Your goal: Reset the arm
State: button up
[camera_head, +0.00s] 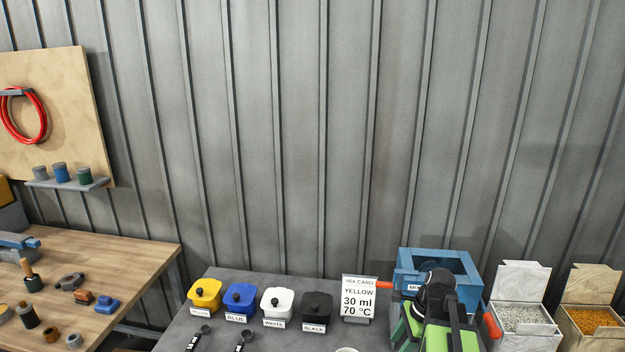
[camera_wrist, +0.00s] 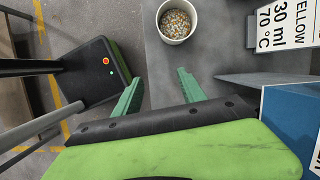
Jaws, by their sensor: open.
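My gripper (camera_wrist: 160,76) shows in the wrist view with its two green fingers spread apart and nothing between them. A white cup (camera_wrist: 163,31) of mixed orange and grey pellets stands on the grey table just beyond the fingertips, apart from them. In the head view my black and green arm is at the lower right, in front of the blue mixing box (camera_head: 407,265), hiding part of it. I cannot make out the fingertips there.
Yellow (camera_head: 205,292), blue (camera_head: 241,302), white (camera_head: 277,305) and black (camera_head: 316,311) containers line the grey table. A mix card (camera_head: 359,297) reads yellow, 30 ml, 70 °C. Two pellet bins (camera_head: 523,320) stand right. A black box (camera_wrist: 92,75) lies left in the wrist view.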

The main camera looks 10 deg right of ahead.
jog(key=a+f+n+g+h+b, duration=0.1)
jog(key=a+f+n+h, duration=0.1)
jog(key=a+n, duration=1.6)
jog(key=shift+s+a+f+n+h, duration=0.3)
jog(key=shift+n+h, duration=0.3)
jog(key=shift+n, duration=0.5)
